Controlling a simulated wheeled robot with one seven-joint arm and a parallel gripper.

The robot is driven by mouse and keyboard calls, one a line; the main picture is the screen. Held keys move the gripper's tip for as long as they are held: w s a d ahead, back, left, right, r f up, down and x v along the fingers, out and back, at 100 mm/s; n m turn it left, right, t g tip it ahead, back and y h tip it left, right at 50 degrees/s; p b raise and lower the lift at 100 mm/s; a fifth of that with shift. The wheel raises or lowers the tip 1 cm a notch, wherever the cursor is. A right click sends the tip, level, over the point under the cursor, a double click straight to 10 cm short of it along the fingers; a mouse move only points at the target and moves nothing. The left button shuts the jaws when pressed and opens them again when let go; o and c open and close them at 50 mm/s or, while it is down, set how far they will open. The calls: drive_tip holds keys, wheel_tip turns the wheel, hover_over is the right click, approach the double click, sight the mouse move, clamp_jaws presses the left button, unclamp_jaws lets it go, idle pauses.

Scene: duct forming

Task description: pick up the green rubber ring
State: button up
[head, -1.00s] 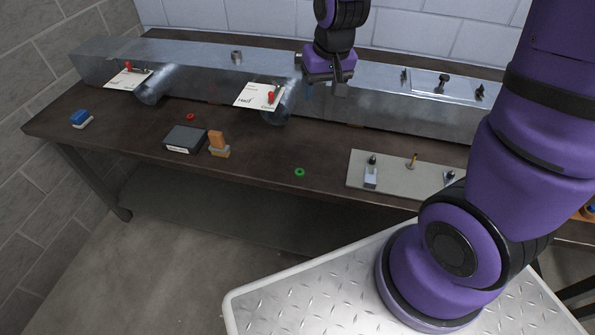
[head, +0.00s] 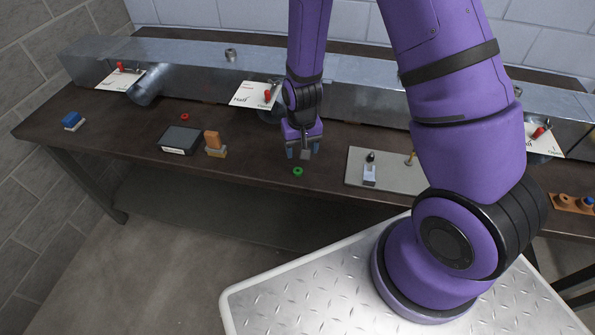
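The green rubber ring (head: 297,171) lies flat on the dark workbench (head: 255,163), close to its front edge. My gripper (head: 303,157) points down just behind the ring in the head view, with its fingertips near the bench top. The two fingers show apart, with a small grey thing or part between or behind them that I cannot make out. I see nothing held, and the ring is in full view and apart from the fingers.
A dark box (head: 181,139) and an orange-and-tan block (head: 214,143) stand left of the ring. A grey plate (head: 398,177) with small fittings lies to the right. A red ring (head: 185,117) lies farther back. A long metal duct (head: 195,72) runs behind.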

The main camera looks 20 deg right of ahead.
sight(298, 169)
drive_tip(key=shift+f, duration=1.95)
drive_tip(key=shift+w+a+f, duration=0.1)
drive_tip(key=shift+a+f, duration=0.1)
drive_tip(key=shift+f, duration=1.1)
drive_tip(key=shift+a+f, duration=0.2)
drive_tip(key=shift+f, duration=1.1)
drive_tip(key=shift+c, duration=0.4)
drive_tip(key=c, duration=0.9)
